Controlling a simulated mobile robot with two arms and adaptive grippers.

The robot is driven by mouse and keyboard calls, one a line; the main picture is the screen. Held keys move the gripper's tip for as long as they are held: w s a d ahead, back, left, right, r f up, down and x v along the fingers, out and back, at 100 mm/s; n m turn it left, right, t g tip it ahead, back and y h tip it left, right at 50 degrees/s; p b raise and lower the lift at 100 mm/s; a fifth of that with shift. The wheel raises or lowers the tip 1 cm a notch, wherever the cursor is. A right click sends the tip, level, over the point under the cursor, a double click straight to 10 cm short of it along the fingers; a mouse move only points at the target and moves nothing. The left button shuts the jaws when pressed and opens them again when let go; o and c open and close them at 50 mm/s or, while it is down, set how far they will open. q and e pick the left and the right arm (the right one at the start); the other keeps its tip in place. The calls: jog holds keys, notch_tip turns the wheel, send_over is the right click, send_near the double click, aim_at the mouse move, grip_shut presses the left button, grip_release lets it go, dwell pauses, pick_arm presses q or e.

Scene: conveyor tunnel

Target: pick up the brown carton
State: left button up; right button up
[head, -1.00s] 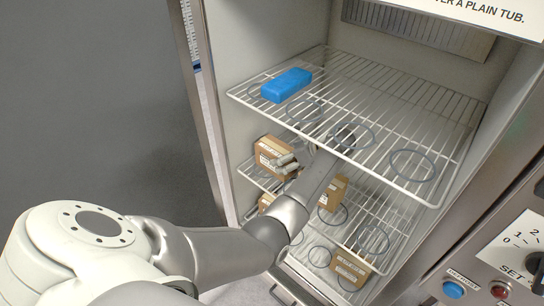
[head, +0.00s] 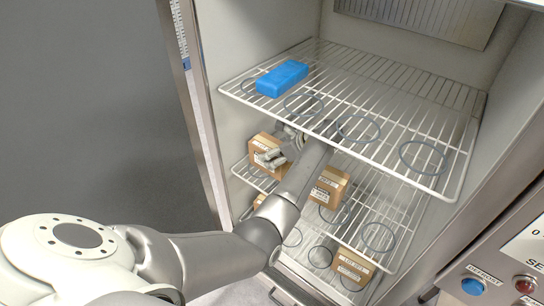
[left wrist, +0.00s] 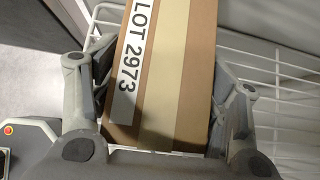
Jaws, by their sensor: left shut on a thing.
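A brown carton (head: 263,143) is at the left of the middle wire shelf, below the top shelf. My left gripper (head: 272,157) reaches in under the top shelf and is shut on this carton. In the left wrist view the carton (left wrist: 166,70), with a white "LOT 2973" label and a tan tape strip, lies between the two fingers of my left gripper (left wrist: 158,100). I cannot tell whether it rests on the shelf or is slightly raised. My right gripper is not in view.
A second brown carton (head: 328,187) stands right of my forearm, and another (head: 352,266) sits lower down. A blue block (head: 282,78) lies on the top wire shelf (head: 400,110), close above my arm. The cabinet's left wall and right control panel (head: 505,265) flank the opening.

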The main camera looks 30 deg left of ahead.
pick_arm(q)
jog(key=shift+c, duration=0.8)
jog(key=shift+r, duration=0.8)
jog(key=shift+s+d, duration=0.15)
jog(key=shift+s, duration=0.1)
jog(key=shift+s+d+b, duration=0.25)
jog(key=shift+s+d, duration=0.95)
jog(key=shift+s, duration=1.45)
jog(key=shift+s+d+b, duration=0.25)
jog(key=shift+s+d, duration=0.95)
jog(key=shift+s, duration=1.4)
jog(key=shift+s+d+b, duration=0.25)
jog(key=shift+s+d, duration=0.95)
jog(key=shift+s, duration=1.45)
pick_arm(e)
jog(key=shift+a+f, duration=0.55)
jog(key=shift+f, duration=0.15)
pick_arm(q)
jog(key=shift+c, duration=0.2)
